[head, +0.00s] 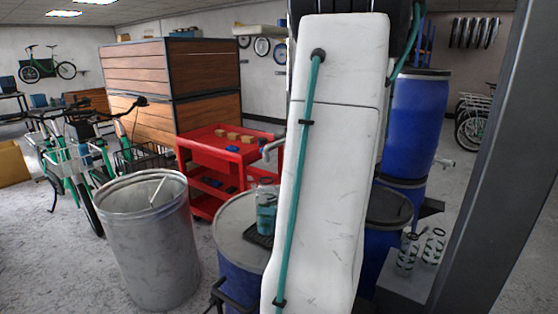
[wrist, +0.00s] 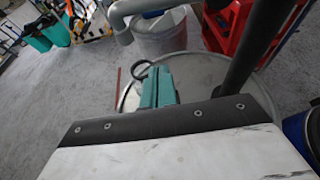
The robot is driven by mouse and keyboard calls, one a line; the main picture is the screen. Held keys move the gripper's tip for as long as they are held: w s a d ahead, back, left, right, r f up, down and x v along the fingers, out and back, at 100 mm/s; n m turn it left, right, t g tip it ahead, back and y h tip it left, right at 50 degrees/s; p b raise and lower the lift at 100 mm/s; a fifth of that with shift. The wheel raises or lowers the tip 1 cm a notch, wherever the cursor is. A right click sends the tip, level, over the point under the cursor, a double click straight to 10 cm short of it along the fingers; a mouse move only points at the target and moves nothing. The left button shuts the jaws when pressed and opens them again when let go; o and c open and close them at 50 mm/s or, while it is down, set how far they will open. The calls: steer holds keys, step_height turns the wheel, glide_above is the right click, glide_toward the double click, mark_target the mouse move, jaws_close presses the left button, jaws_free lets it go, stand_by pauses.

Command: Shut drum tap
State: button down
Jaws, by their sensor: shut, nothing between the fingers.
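A grey tap (head: 270,147) sticks out to the left from behind my white arm in the head view. In the wrist view its grey spout (wrist: 122,22) crosses the top left and bends down. Its lever is not clearly seen.
A grey-topped drum (head: 235,225) bears a teal-filled container (head: 266,208). A metal bin (head: 150,240) and a red cart (head: 230,150) stand left. Bottles (head: 432,246) sit on a stand at the right, near a grey post (head: 495,160). Floor shows left of the bin.

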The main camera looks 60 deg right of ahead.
steer(key=shift+w, duration=0.1)
steer(key=w+d, duration=0.1)
steer(key=w, duration=0.8)
steer(key=shift+r, duration=0.4)
steer(key=shift+w, duration=0.1)
